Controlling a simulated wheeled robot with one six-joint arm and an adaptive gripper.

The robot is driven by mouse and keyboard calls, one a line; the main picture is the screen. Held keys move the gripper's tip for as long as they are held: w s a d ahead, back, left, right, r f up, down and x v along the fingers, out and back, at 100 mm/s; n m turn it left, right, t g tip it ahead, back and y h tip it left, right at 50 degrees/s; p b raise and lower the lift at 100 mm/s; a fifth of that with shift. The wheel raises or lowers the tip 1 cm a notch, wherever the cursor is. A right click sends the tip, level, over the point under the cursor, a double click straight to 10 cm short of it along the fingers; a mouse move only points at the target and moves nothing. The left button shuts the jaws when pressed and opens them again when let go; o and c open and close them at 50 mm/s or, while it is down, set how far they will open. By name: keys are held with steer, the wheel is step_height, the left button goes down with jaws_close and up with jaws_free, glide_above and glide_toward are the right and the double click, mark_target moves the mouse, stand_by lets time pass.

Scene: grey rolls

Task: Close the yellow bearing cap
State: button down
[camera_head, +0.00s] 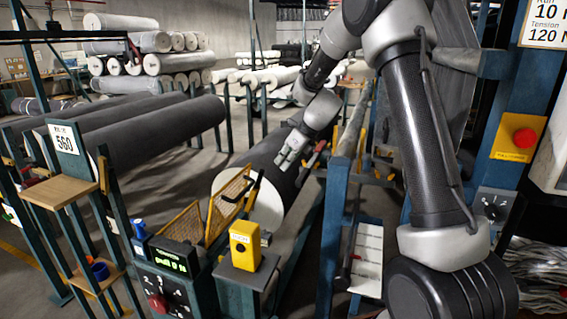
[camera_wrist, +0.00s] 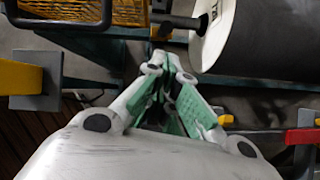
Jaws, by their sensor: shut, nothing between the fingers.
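My gripper (camera_head: 285,162) hangs in front of the dark roll with a white end face (camera_head: 266,196). In the wrist view my gripper (camera_wrist: 160,60) has its green-padded fingers together with nothing between them. A small yellow part (camera_wrist: 225,120) shows just right of the fingers, and a red lever (camera_wrist: 303,136) lies further right. The red lever also shows beside my gripper in the head view (camera_head: 311,158). I cannot tell for sure whether the small yellow part is the bearing cap, or whether it is open; the fingers partly hide that area.
A yellow mesh guard (camera_head: 229,207) with a black handle stands left of the roll's end. A yellow box (camera_head: 244,240) sits on a grey plate in front. A control panel (camera_head: 172,275) is at lower left. A blue-green post (camera_head: 334,225) stands right of the roll.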

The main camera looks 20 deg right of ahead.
steer(key=x, duration=0.7)
steer(key=shift+f, duration=0.15)
steer(key=shift+w+a, duration=0.1)
steer(key=shift+w, duration=0.1)
